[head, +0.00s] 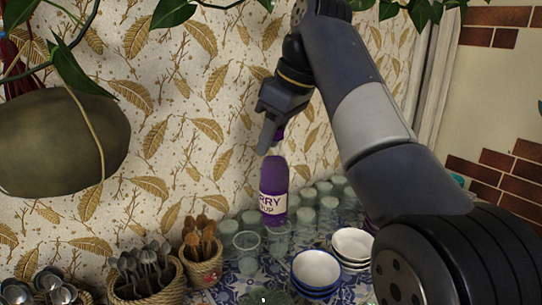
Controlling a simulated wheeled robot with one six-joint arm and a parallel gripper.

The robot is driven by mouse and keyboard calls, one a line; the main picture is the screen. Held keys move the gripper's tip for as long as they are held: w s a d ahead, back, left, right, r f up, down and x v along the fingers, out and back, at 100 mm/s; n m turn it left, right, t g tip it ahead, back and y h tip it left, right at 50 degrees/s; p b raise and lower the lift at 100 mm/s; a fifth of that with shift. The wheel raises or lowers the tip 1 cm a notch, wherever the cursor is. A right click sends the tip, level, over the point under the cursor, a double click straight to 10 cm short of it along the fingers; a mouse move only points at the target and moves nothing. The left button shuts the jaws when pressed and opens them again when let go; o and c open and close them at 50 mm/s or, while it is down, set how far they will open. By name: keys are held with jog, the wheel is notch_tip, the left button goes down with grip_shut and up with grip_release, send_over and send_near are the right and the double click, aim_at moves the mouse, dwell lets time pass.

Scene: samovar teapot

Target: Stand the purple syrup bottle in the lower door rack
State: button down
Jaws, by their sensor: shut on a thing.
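The purple syrup bottle (273,190) hangs upright from my gripper (270,143) in the head view. It has a clear-purple body, a pale label with dark lettering, and a purple cap partly covered by the fingers. My gripper points down and is shut on the bottle's neck or cap. The bottle appears above the patterned table, in front of several greenish glasses; whether its base touches anything cannot be told. No door rack is visible in this view.
Several pale green glasses (247,245) stand around and behind the bottle. Stacked white bowls (317,270) and another white bowl stack (352,244) are at right. Baskets of spoons (147,288) and wooden utensils (202,270) are at left.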

aim_at(274, 172)
jog(key=shift+r, duration=0.55)
notch_tip(274, 172, down, 4)
jog(key=b, duration=0.4)
jog(key=shift+r, duration=0.1)
